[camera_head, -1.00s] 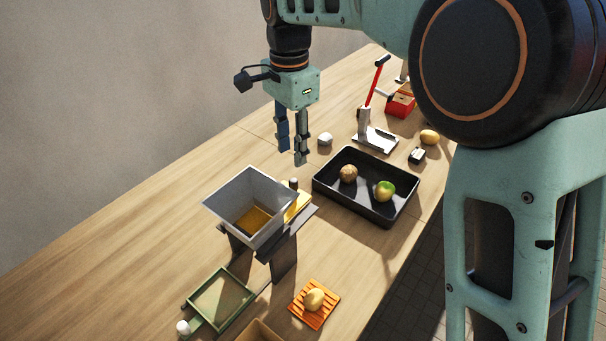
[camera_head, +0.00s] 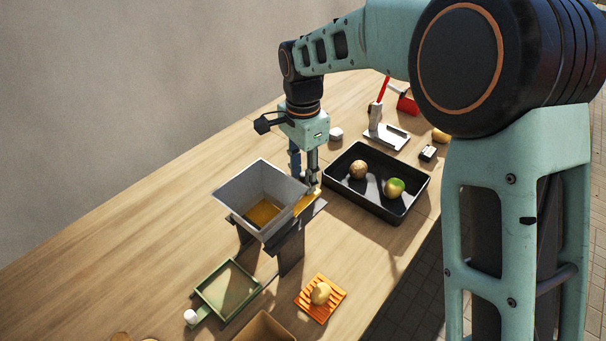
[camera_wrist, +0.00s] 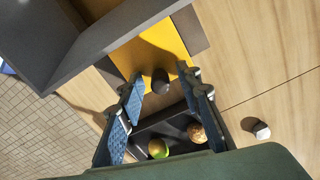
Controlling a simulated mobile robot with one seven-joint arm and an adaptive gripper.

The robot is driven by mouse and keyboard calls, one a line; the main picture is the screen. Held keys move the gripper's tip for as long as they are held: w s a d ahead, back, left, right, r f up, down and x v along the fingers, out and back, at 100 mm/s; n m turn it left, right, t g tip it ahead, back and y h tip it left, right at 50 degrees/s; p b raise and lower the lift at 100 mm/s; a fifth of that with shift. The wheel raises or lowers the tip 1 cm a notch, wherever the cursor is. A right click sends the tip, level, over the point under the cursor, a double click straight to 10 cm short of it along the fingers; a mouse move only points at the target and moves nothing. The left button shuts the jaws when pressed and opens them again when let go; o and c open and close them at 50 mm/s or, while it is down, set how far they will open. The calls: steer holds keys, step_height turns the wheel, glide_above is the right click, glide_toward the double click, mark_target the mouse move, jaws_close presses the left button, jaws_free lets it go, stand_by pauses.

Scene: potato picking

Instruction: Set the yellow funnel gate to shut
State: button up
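The grey funnel (camera_head: 235,192) stands on dark legs on the table. Its yellow gate (camera_head: 306,203) sticks out on the funnel's right side, and yellow also shows through the bottom of the hopper. In the wrist view the yellow gate (camera_wrist: 150,50) carries a dark upright knob (camera_wrist: 160,82). My gripper (camera_head: 313,184) is low over the sticking-out part of the gate. In the wrist view my gripper (camera_wrist: 162,85) has its fingers apart, one on each side of the knob, with gaps visible. In the head view the fingers largely hide the knob.
A black tray (camera_head: 405,212) with two potatoes, one partly green, is right of the funnel. A green-framed tray (camera_head: 205,297), an orange slatted rack (camera_head: 335,301) with a potato, and a small white block (camera_head: 336,133) stand nearby. The table's left side is clear.

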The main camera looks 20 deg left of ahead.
jaws_close()
steer(key=shift+s+a+b, duration=0.2)
steer(key=shift+s+a, duration=0.05)
steer(key=shift+s, duration=0.45)
steer(key=shift+s+a+b, duration=0.15)
steer(key=shift+s+a, duration=0.05)
steer(key=shift+s, duration=0.45)
steer(key=shift+o, duration=0.7)
jaws_free()
steer(key=shift+s, duration=0.1)
